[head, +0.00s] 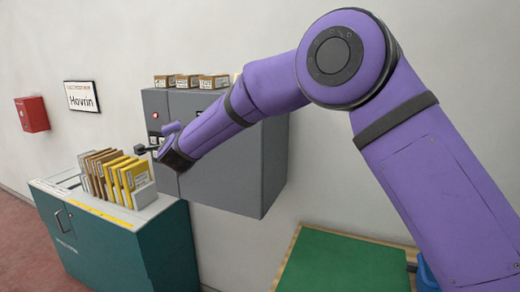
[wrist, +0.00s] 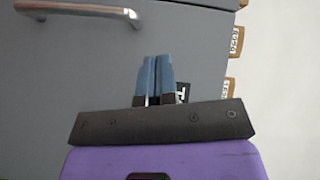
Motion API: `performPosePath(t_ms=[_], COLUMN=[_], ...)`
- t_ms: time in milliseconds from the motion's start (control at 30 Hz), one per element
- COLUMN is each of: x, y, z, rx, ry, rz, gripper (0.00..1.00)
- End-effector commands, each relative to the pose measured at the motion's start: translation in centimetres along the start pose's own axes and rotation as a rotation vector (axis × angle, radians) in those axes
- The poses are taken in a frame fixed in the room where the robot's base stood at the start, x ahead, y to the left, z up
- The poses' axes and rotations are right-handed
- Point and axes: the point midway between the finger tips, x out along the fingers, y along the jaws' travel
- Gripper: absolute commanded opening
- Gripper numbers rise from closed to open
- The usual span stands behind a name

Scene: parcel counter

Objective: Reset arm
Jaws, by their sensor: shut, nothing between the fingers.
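My arm is purple and reaches from the right side of the head view toward the grey wall cabinet (head: 235,170). My gripper (head: 141,149) is at the cabinet's left front, near its door. In the wrist view my gripper (wrist: 157,62) has its two blue-grey fingers side by side, shut with nothing between them. The grey cabinet door (wrist: 60,80) fills the left of the wrist view, with a metal handle (wrist: 78,12) at the top left. I cannot tell whether the fingers touch the door.
Small boxes (head: 187,81) stand on top of the cabinet. A teal counter unit (head: 120,245) below holds yellow and brown parcels (head: 130,177). A green mat (head: 345,262) lies at the lower right. A red box (head: 32,114) and a sign (head: 83,96) are on the wall.

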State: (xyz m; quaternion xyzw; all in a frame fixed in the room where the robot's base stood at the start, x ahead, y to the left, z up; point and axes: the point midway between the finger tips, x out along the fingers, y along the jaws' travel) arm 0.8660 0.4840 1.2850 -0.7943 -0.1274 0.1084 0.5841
Motion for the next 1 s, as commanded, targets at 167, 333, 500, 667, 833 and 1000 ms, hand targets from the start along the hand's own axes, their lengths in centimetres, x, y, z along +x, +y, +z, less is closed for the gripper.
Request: performPosePath(t_ms=[167,333,500,667,833,1000], x=[-2.5,-5.9,-10.3,-15.3,-21.5,-28.3], y=[-3.6,-5.4,-6.2,-6.0,-4.9,-3.1], z=[-6.4,-11.9,-17.2,-22.0,-26.5,-30.5], rx=[-0.139,-0.278,-0.416,-0.54,-0.661,-0.762], ry=[-0.088,-0.167,-0.235,-0.295,-0.356,-0.416], rz=[0.012,0.049,0.105,0.176,0.27,0.381], gripper=[0.0,0.0,0.0,0.0,0.0,0.0])
